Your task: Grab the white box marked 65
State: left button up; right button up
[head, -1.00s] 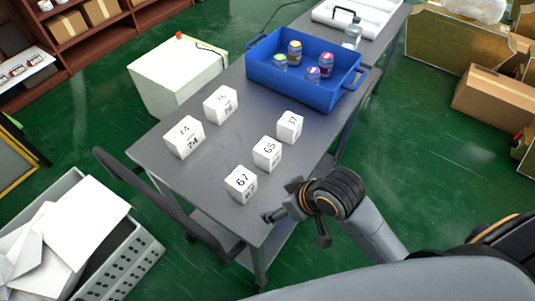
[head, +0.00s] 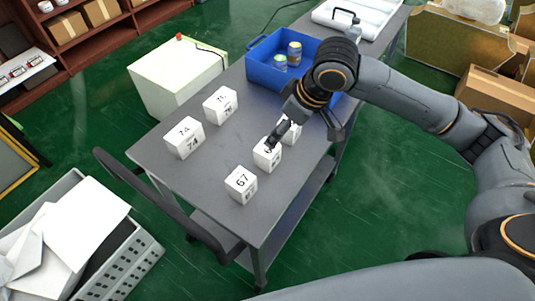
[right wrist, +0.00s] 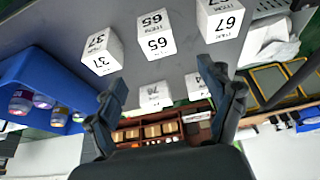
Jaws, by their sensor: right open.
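The white box marked 65 (head: 267,155) stands on the grey table, partly hidden by my right gripper (head: 282,131) in the head view. In the right wrist view the box marked 65 (right wrist: 156,36) shows whole, its numbers upside down, ahead of my right gripper (right wrist: 168,90). The right fingers are spread wide with nothing between them. The box marked 37 (right wrist: 102,53) is on its left and the box marked 67 (right wrist: 219,20) on its right. My left gripper is in neither view.
White boxes marked 74 (head: 185,137) and 76 (head: 221,104) stand farther left on the table (head: 205,175). The box marked 67 (head: 241,185) is near the front. A blue bin (head: 262,72) with bottles is at the back. A crate (head: 128,255) stands lower left on the floor.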

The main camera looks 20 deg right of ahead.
aim_at(267, 149)
jog(key=x, duration=0.7)
jog(key=shift+f, duration=0.1)
jog(key=shift+x, duration=2.8)
jog(key=shift+d, duration=0.15)
jog(key=c, duration=1.3)
jog(key=shift+o, duration=0.2)
